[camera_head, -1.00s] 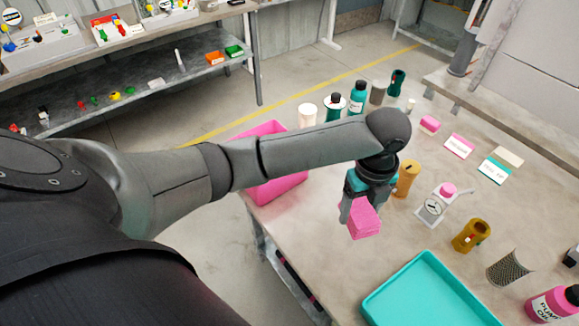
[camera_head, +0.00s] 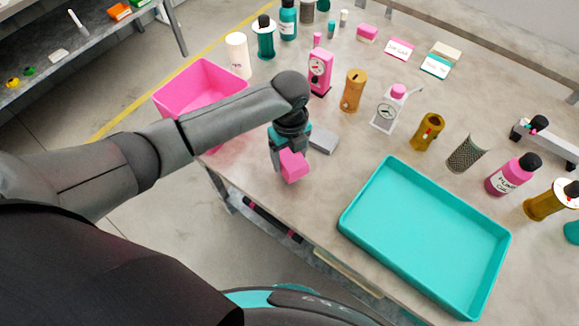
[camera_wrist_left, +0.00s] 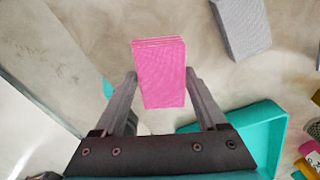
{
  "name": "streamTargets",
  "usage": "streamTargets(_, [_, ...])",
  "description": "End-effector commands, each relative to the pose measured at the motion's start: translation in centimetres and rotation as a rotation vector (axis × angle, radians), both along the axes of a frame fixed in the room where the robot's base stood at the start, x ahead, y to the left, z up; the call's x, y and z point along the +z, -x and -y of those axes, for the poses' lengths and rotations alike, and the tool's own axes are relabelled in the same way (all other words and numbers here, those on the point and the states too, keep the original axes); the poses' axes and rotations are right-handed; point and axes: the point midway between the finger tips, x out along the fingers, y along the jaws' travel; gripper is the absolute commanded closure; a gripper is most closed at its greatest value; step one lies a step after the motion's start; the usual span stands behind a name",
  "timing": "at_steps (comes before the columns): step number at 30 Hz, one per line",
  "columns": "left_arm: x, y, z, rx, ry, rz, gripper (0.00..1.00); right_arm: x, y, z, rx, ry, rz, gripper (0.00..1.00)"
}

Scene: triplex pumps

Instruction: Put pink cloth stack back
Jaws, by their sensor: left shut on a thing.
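The pink cloth stack (camera_head: 293,165) is a small block of folded layers. It hangs between the fingers of my left gripper (camera_head: 284,158), which is shut on it, over the front left part of the table. In the left wrist view the cloth stack (camera_wrist_left: 160,75) sits between the two fingers (camera_wrist_left: 160,92). Whether it touches the table is hard to tell. A pink bin (camera_head: 180,98) stands at the table's left end, partly hidden by my left arm. Another pink block (camera_head: 367,33) lies at the back, near the label cards. My right gripper is not in view.
A teal tray (camera_head: 428,235) lies at the front right. A grey block (camera_head: 323,140) lies just behind my left gripper; it also shows in the left wrist view (camera_wrist_left: 240,25). Pink (camera_head: 320,72) and white (camera_head: 388,108) gauge devices, an ochre cylinder (camera_head: 353,90) and bottles stand behind.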

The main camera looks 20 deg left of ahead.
Motion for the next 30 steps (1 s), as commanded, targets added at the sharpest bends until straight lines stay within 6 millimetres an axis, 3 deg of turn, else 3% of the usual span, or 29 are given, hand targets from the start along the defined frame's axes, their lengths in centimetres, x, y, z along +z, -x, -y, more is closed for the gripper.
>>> streamTargets(10, [-4.3, 0.0, 0.0, 0.001, 0.001, -0.001, 0.71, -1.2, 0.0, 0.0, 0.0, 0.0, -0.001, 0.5])
streamTargets(24, [-5.1, 0.0, 0.0, 0.0, 0.001, 0.001, 0.71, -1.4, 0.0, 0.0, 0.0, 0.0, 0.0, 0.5])
streamTargets(25, [-5.0, 0.0, 0.0, 0.0, 0.001, 0.001, 0.23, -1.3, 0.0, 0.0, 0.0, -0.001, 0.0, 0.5])
streamTargets(30, [-5.0, 0.0, 0.0, 0.0, 0.001, 0.001, 0.04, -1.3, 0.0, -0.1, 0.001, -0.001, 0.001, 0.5])
